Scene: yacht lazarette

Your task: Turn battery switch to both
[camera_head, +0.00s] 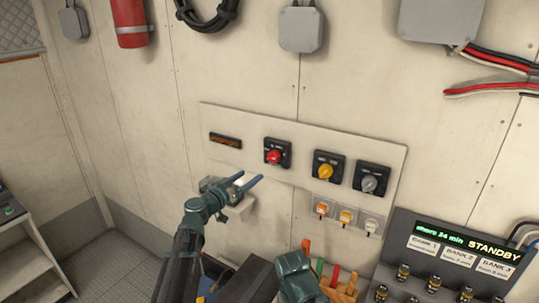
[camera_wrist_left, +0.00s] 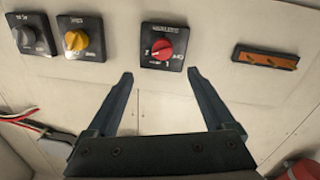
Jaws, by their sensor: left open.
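The battery switch is a red rotary knob on a black square plate. It sits on the pale wall panel in the head view (camera_head: 273,157) and at top centre in the left wrist view (camera_wrist_left: 162,48). Small white markings ring the knob, too small to read surely. My left gripper (camera_head: 252,176) is open and empty, below and a little left of the red knob in the head view. In the left wrist view its two fingers (camera_wrist_left: 160,73) point toward the switch, one to each side below the plate, apart from the knob. Of my right arm only a teal link shows.
A yellow knob (camera_head: 326,171) and a grey knob (camera_head: 370,183) sit right of the red one, above several small switches (camera_head: 345,217). A display console (camera_head: 460,246) and coloured-handled tools (camera_head: 334,275) stand lower right.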

